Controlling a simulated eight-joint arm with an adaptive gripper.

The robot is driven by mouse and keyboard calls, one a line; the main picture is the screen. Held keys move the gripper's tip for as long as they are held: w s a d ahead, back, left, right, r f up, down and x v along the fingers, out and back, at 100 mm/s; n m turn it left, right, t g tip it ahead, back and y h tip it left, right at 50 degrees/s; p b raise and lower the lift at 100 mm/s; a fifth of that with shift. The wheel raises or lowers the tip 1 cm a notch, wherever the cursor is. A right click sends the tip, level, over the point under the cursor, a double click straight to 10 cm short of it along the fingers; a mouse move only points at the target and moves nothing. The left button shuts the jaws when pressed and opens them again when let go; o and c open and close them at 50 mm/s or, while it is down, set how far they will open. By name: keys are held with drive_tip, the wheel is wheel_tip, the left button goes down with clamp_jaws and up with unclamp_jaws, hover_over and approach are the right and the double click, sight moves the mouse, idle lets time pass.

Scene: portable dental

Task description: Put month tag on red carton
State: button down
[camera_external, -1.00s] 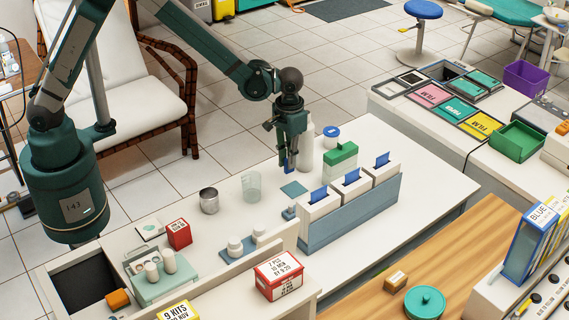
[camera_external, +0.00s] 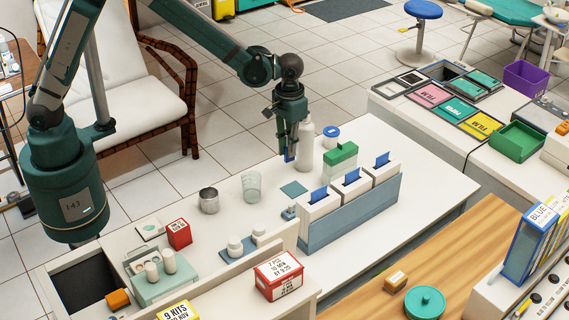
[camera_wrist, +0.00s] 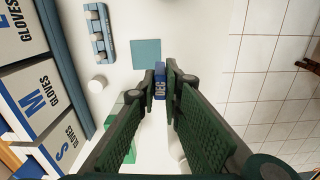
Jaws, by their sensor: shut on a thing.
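My gripper (camera_external: 291,148) is above the white counter, behind the glove boxes. In the wrist view its two fingers (camera_wrist: 161,82) are shut on a small blue month tag (camera_wrist: 159,88) with "DEC" in pale letters. The tag (camera_external: 289,156) shows as a blue sliver under the gripper in the external view. Two red-and-white cartons are in the external view, left of and nearer than my gripper: a larger one (camera_external: 279,276) with a printed white label on top, and a smaller red one (camera_external: 179,234). Neither carton is in the wrist view.
Glove boxes (camera_external: 351,192) stand in a blue holder (camera_external: 350,222). A teal square (camera_external: 294,189) lies flat on the counter. A white bottle (camera_external: 305,150), metal cup (camera_external: 208,201), glass beaker (camera_external: 251,187) and green-topped box (camera_external: 341,160) stand nearby. A raised ledge borders the larger carton.

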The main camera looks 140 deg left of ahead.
drive_tip(key=shift+d, duration=0.1)
idle(0.3)
drive_tip(key=w+d+r+p, duration=0.1)
drive_tip(key=w+d+r, duration=0.15)
drive_tip(key=d, duration=0.85)
drive_tip(key=w+d+r+p, duration=0.1)
drive_tip(key=w+d+r, duration=0.15)
drive_tip(key=d, duration=0.75)
wheel_tip(320, 180, up, 3)
drive_tip(key=p, duration=0.3)
hover_over(177, 226)
drive_tip(key=shift+a+f+n, duration=0.1)
drive_tip(key=shift+n, duration=0.2)
drive_tip(key=shift+f, duration=0.1)
drive_tip(key=shift+f, duration=2.85)
drive_tip(key=shift+f+b, duration=0.35)
drive_tip(key=shift+f, duration=1.75)
drive_tip(key=shift+f, duration=0.15)
